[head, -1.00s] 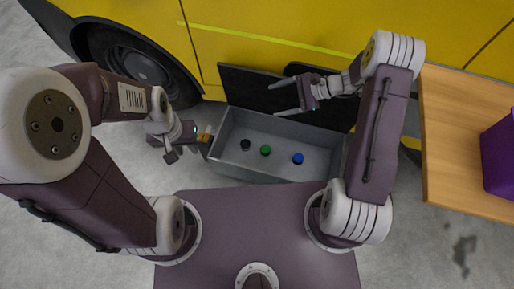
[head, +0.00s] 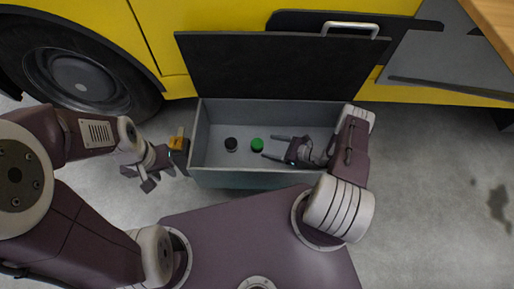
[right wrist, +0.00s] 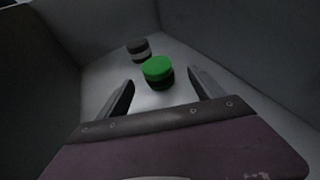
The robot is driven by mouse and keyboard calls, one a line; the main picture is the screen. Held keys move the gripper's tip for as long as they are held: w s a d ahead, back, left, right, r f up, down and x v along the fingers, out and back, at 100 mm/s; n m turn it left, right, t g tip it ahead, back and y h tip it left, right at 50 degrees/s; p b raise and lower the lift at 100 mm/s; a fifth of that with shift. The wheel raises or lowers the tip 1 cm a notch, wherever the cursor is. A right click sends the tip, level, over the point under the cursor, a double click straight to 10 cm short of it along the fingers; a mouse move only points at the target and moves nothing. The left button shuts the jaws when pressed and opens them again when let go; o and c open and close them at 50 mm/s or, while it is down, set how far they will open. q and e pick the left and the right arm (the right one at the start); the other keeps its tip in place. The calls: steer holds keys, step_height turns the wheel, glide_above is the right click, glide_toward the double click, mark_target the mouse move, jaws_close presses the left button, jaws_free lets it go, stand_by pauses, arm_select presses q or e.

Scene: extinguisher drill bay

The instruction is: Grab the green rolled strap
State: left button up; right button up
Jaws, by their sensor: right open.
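The green rolled strap (head: 257,145) is a short round roll standing on the floor of the grey open drawer (head: 240,181). My right gripper (head: 269,147) is open inside the drawer, its fingers pointing left at the strap. In the right wrist view the green strap (right wrist: 158,72) sits centred between the open fingertips (right wrist: 161,80), at about their reach; I cannot tell whether they touch it. My left gripper (head: 147,180) hangs outside the drawer's left end, with its fingers apart and nothing seen between them.
A black roll (head: 231,145) stands left of the green one; it also shows behind it in the right wrist view (right wrist: 139,49). Drawer walls surround the right gripper. A raised dark panel (head: 285,70) stands behind the drawer. A yellow vehicle (head: 230,14) is beyond.

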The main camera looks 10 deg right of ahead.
mark_target(260, 144)
steer(key=shift+w+a+f, duration=0.1)
steer(key=shift+w+a, duration=0.05)
steer(key=shift+a, duration=0.05)
steer(key=b+x, duration=0.1)
steer(key=x, duration=0.1)
steer(key=b+x, duration=0.2)
steer(key=shift+a+f, duration=0.2)
steer(key=shift+a, duration=0.15)
steer(key=shift+w+a, duration=0.1)
steer(key=shift+a, duration=0.15)
steer(key=shift+r, duration=0.1)
steer(key=c, duration=1.7)
